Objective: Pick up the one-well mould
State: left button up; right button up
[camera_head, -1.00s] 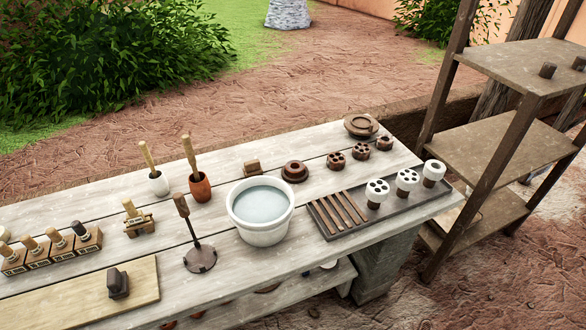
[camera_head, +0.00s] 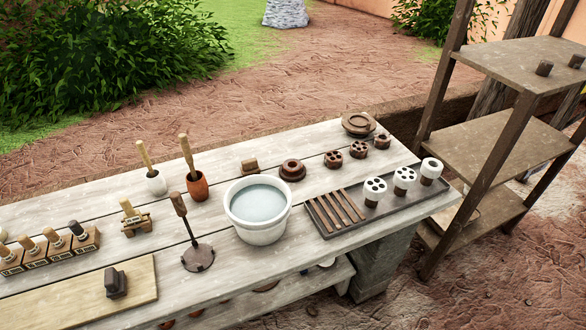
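A row of small brown moulds stands on the right part of the workbench. The smallest mould (camera_head: 382,142), at the right end of the row, seems to have a single well in its top, though it is small in the view. To its left stand two wider brown moulds with several wells, the middle one (camera_head: 358,150) and the left one (camera_head: 333,159). All stand upright and apart from each other. Neither of my grippers is in view.
A dark tray (camera_head: 328,232) with wooden bars and white-topped pieces (camera_head: 404,177) lies in front of the moulds. A brown dish (camera_head: 358,124) stands behind, a ringed brown piece (camera_head: 292,170) and water bucket (camera_head: 258,229) to the left. A shelf rack (camera_head: 490,150) stands right.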

aim_at(292, 167)
jog(key=i+l+u, duration=0.3)
jog(key=l, duration=0.95)
jog(key=i+l+u, duration=0.3)
jog(key=l, duration=1)
jog(key=l+u, duration=0.35)
jog(key=l, duration=0.95)
jog(key=k, duration=0.1)
